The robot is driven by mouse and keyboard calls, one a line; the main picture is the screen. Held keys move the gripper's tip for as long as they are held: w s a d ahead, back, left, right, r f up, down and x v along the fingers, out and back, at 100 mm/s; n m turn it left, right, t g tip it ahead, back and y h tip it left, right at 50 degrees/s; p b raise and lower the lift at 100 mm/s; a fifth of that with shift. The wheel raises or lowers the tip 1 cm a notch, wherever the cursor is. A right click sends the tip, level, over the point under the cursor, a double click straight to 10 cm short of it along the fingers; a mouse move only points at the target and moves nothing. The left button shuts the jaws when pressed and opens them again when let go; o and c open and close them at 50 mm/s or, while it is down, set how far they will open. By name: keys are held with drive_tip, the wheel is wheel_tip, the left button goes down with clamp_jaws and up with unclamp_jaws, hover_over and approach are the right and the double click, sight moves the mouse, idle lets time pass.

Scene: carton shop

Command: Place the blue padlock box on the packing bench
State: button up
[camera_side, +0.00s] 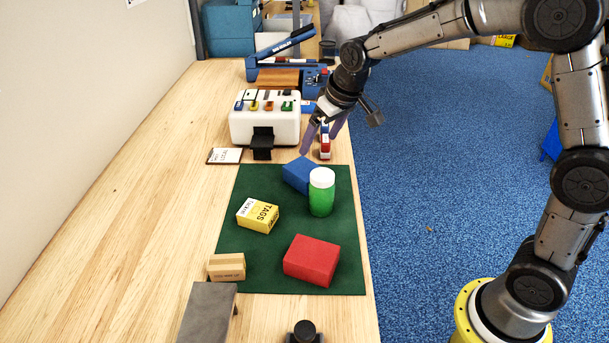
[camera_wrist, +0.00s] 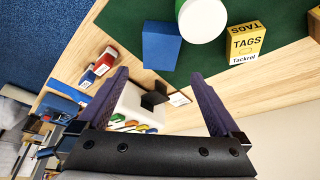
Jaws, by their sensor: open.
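The blue box (camera_side: 298,175) lies on the green mat near its far edge, behind and partly hidden by a green jar with a white lid (camera_side: 321,192). In the wrist view the blue box (camera_wrist: 161,46) shows as a plain blue block ahead of the fingers. My gripper (camera_side: 318,138) is above the far edge of the mat, open and empty, with its fingers pointing down toward the blue box and apart from it. It also shows in the wrist view (camera_wrist: 158,88). The wooden packing bench (camera_side: 150,200) has bare wood left of the mat.
A white machine (camera_side: 265,128) with coloured buttons stands beyond the mat. A grey plate (camera_side: 207,315) lies at the near edge.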

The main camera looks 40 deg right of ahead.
sight(305, 168)
drive_tip(key=x, duration=1.3)
drive_tip(key=shift+w+r, duration=0.1)
drive_tip(key=shift+w, duration=0.05)
